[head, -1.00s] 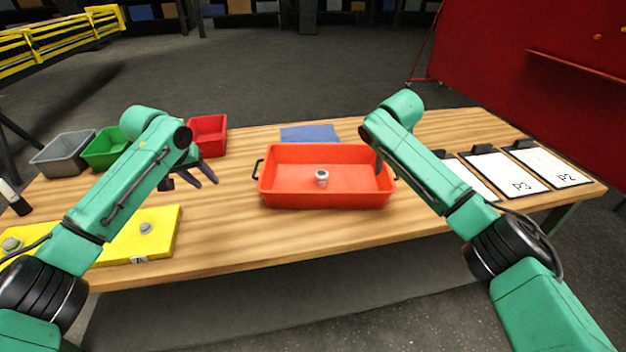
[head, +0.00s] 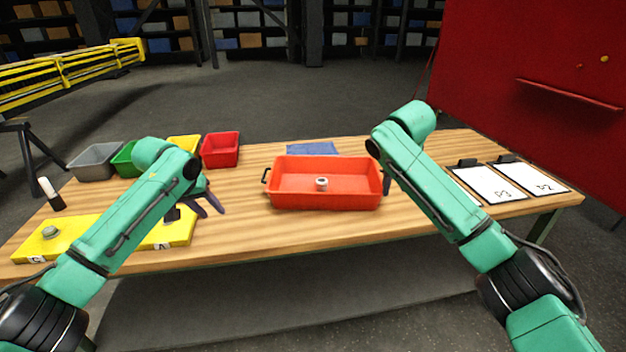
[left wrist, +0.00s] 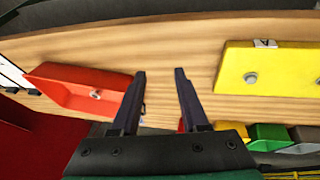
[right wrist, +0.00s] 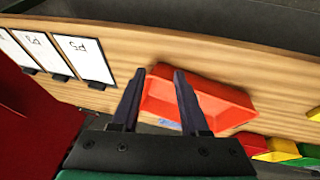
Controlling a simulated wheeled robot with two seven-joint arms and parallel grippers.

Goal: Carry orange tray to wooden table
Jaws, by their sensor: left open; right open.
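The orange tray (head: 324,198) sits on the wooden table (head: 300,232) near its middle, with a dark handle at its left end and a small round grey-white part (head: 321,184) inside. My left gripper (head: 214,203) is open and empty, left of the tray and apart from it. In the left wrist view its fingers (left wrist: 160,75) point at bare wood between the tray (left wrist: 75,90) and a yellow plate. My right gripper is mostly hidden behind its arm at the tray's right end. In the right wrist view its open fingers (right wrist: 163,75) overlap the tray's (right wrist: 215,100) near end; contact cannot be told.
A yellow plate (head: 85,228) with knobs lies at the table's front left. Grey (head: 95,162), green, yellow and red (head: 220,150) bins stand at the back left. Clipboards (head: 490,184) lie on the right. A blue sheet (head: 312,149) lies behind the tray. A red panel stands at the right.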

